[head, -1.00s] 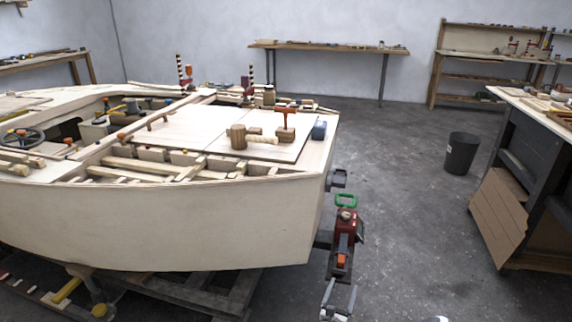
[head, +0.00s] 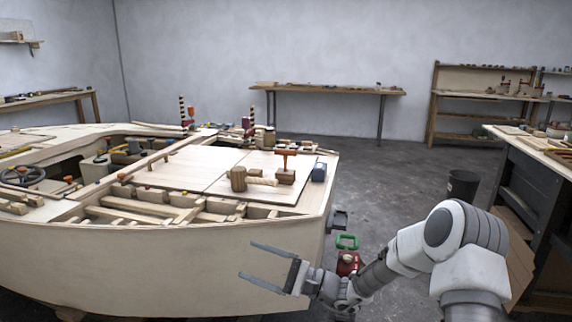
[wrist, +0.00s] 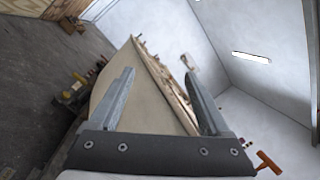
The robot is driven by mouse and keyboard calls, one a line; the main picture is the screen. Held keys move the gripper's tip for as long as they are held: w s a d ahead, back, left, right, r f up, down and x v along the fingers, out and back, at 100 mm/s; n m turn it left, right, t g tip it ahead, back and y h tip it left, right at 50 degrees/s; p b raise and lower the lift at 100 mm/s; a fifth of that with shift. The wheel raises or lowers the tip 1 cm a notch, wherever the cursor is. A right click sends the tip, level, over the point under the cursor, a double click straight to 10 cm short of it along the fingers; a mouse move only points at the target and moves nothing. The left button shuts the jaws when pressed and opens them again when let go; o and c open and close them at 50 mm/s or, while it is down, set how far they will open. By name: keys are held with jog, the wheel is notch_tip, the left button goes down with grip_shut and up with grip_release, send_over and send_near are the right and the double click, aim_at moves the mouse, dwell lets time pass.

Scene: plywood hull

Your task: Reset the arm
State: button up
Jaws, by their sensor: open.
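My gripper (head: 262,268) is in the lower middle of the head view, its two fingers pointing left. It is open, with nothing between the fingers. It stands in front of the plywood hull's (head: 150,265) pale side, near the hull's right end. Whether it touches the hull I cannot tell. My arm reaches in from the lower right, bent at a grey and white joint. In the wrist view the gripper (wrist: 160,90) shows with both fingers apart and the hull (wrist: 145,95) beyond them.
A wooden mallet (head: 240,179), an orange-handled tool (head: 285,165) and a dark blue block (head: 319,172) rest on the hull's deck. A red and green device (head: 347,262) is behind my arm. A workbench (head: 540,185) stands at right. Grey floor lies between.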

jog(key=s+d+r+n+g+h, duration=0.1)
jog(key=s+r+n+g+h, duration=0.25)
jog(key=s, duration=0.55)
jog(key=s+d+r+n+g+h, duration=0.1)
jog(key=s+n+g+h, duration=0.2)
jog(key=s+n+h, duration=0.45)
jog(key=s+d+r+t+h, duration=0.3)
jog(key=s+d+t+h, duration=0.15)
jog(key=s+d, duration=0.4)
jog(key=s+d+r+t+h, duration=0.3)
jog(key=s+d+r+h, duration=0.15)
jog(key=d, duration=0.65)
notch_tip(320, 180, up, 23)
jog(key=p, duration=2.4)
jog(key=shift+s+a+f, duration=0.15)
jog(key=shift+s+a, duration=0.05)
jog(key=shift+a, duration=0.05)
